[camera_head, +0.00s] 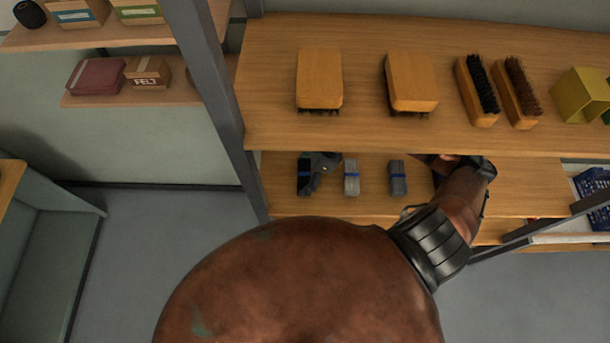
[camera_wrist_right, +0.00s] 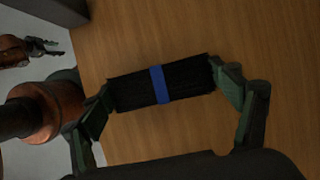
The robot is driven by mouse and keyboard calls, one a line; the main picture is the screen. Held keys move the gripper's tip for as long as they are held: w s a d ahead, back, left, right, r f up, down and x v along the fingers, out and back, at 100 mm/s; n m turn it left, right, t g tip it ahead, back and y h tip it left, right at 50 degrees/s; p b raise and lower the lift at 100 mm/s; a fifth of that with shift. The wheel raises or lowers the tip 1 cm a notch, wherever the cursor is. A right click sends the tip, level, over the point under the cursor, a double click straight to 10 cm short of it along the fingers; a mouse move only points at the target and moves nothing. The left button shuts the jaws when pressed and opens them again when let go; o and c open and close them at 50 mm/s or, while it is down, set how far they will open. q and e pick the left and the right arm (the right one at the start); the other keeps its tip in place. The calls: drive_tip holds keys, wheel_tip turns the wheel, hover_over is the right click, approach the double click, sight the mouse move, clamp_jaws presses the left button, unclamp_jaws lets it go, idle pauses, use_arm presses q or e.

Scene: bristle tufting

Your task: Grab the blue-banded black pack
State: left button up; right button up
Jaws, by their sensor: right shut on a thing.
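The blue-banded black pack (camera_head: 304,183) is at the left of the lower shelf in the head view. In the right wrist view the black pack (camera_wrist_right: 190,82), with its blue band around the middle, lies lengthwise between the two fingers of my right gripper (camera_wrist_right: 163,88). The fingers are shut on its two ends. In the head view my right gripper (camera_head: 318,170) shows as a dark green shape over the pack. I cannot tell whether the pack still touches the shelf. My left gripper (camera_wrist_right: 50,48) is small at the left edge of the wrist view, fingers apart and empty.
A grey post (camera_head: 214,90) is at left. A blue crate (camera_head: 594,185) is at right.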

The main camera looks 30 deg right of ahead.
drive_tip(key=shift+c, duration=1.3)
